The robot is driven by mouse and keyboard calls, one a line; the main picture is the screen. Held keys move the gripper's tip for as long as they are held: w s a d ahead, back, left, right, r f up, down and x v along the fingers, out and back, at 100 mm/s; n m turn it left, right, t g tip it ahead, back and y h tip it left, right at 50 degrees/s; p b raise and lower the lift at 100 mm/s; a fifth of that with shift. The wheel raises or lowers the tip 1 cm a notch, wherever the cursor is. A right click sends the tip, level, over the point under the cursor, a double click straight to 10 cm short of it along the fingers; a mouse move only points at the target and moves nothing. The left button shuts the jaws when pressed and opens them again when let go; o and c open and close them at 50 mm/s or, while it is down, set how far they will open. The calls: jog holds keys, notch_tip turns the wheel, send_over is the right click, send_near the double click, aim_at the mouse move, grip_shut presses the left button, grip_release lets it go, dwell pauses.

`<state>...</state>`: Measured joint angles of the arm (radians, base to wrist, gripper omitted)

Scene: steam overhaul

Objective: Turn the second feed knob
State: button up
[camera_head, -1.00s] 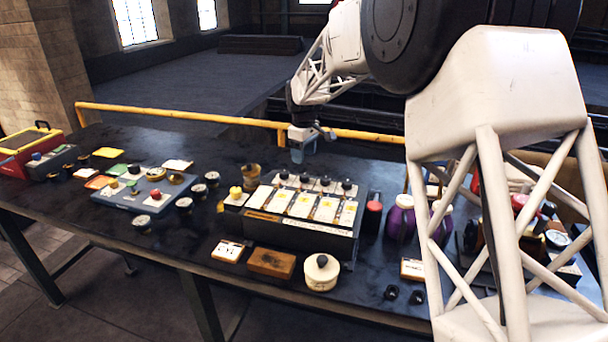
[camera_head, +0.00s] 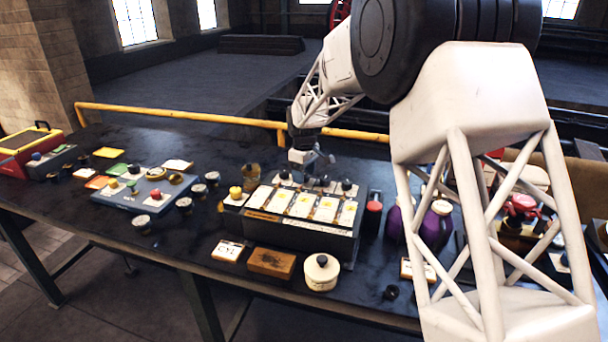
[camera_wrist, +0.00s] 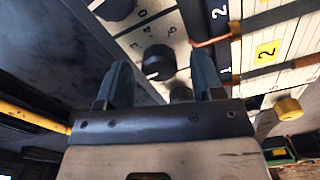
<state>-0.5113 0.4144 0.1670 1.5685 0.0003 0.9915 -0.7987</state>
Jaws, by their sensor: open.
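The feed panel (camera_head: 290,232) is a dark box with a row of black knobs along its back edge and pale numbered plates in front. My gripper (camera_head: 305,172) is over the left part of that knob row in the head view. In the wrist view its two dark fingers (camera_wrist: 162,72) stand apart. A black knob (camera_wrist: 158,62) on a pale scale plate shows between them, apparently the second from the left in the head view. I cannot tell whether the fingers touch it. Another knob (camera_wrist: 115,8) lies beyond, and a third (camera_wrist: 180,93) is partly hidden by my gripper.
A yellow knob (camera_head: 236,191) sits at the panel's left end. A brown block (camera_head: 271,263) and a round white-topped pot (camera_head: 322,272) stand in front. A yellow rail (camera_head: 190,115) runs behind the table.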

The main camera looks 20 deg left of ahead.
jog(key=shift+f, duration=0.2)
jog(key=shift+c, duration=0.3)
jog(key=c, duration=0.9)
jog(key=shift+o, duration=0.2)
